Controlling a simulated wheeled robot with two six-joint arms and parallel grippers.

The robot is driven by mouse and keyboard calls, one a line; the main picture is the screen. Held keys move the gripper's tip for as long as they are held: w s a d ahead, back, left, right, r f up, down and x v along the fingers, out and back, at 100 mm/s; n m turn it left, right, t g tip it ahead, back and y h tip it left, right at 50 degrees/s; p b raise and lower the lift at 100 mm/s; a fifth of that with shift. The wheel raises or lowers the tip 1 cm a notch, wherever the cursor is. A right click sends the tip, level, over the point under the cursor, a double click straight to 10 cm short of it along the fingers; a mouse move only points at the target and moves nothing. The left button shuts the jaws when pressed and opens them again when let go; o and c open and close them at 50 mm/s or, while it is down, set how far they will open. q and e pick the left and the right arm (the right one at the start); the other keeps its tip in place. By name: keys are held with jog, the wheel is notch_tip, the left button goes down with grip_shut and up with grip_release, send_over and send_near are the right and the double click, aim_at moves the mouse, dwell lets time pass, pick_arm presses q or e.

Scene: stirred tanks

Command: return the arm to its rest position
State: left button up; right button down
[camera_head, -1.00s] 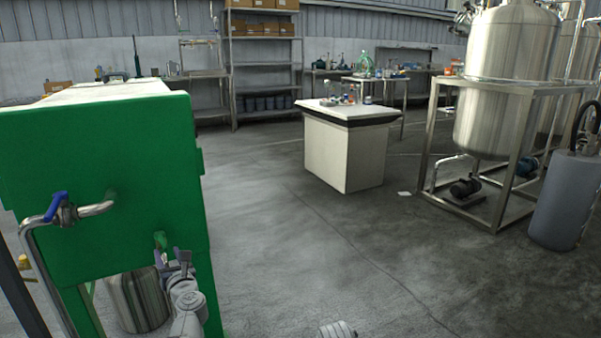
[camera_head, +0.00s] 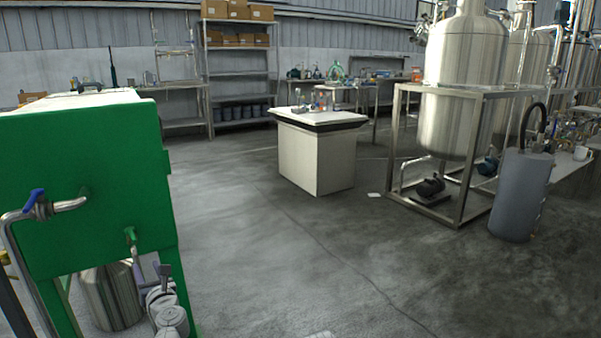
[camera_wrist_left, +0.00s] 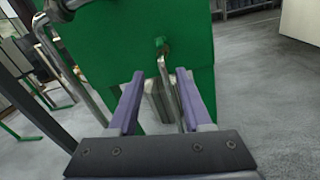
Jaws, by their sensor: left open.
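My left gripper (camera_head: 151,268) is at the lower left in the head view, in front of the green cabinet (camera_head: 85,185). In the left wrist view its two purple fingers (camera_wrist_left: 158,100) are spread, with nothing held between them. Beyond them are a green-handled tap (camera_wrist_left: 161,46) with a thin pipe and part of a steel vessel. The same tap (camera_head: 130,236) is on the cabinet's lower front in the head view. Whether the fingers touch the pipe cannot be told. My right gripper is not in view.
A steel vessel (camera_head: 112,297) stands under the cabinet. A blue-handled valve (camera_head: 36,203) with a bent pipe is at its left. A white bench (camera_head: 315,160), a framed tank (camera_head: 460,100) and a grey cylinder (camera_head: 520,195) stand farther off. The middle floor is clear.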

pick_arm(q)
jog(key=w+d+r+m+t+h+p, duration=0.1)
jog(key=w+d+m+t+h, duration=0.1)
jog(key=d+m+h, duration=0.35)
jog(key=w+d+r+m+t+h+p, duration=0.1)
jog(key=w+d+m+t+h, duration=0.15)
jog(key=d+m, duration=0.6)
jog(key=s+d+f+m+g+h+p, duration=0.1)
jog(key=d+f+m+g+h, duration=0.1)
jog(key=d+m+h, duration=0.45)
jog(key=s+d+f+m+g+h, duration=0.15)
jog(key=d+m, duration=0.25)
jog(key=d, duration=0.6)
jog(key=s+d+f+m+g+h+p, duration=0.1)
jog(key=s+d+f+m+g+h, duration=0.1)
jog(key=s+d+f+m+g, duration=0.5)
jog(key=s+d+f+m+g+y+p, duration=0.25)
jog(key=s+f+m+g, duration=0.3)
jog(key=s+m, duration=0.4)
jog(key=s+a+m+g+y+p, duration=0.1)
jog(key=s+a+m+g+y, duration=0.2)
jog(key=s+a+m+y, duration=0.45)
notch_tip(320, 180, up, 37)
jog(key=s+d+n+h+p, duration=0.1)
jog(key=d+n+h+p, duration=0.1)
jog(key=p, duration=3.5)
jog(key=shift+n, duration=0.65)
jog(key=shift+a, duration=0.1)
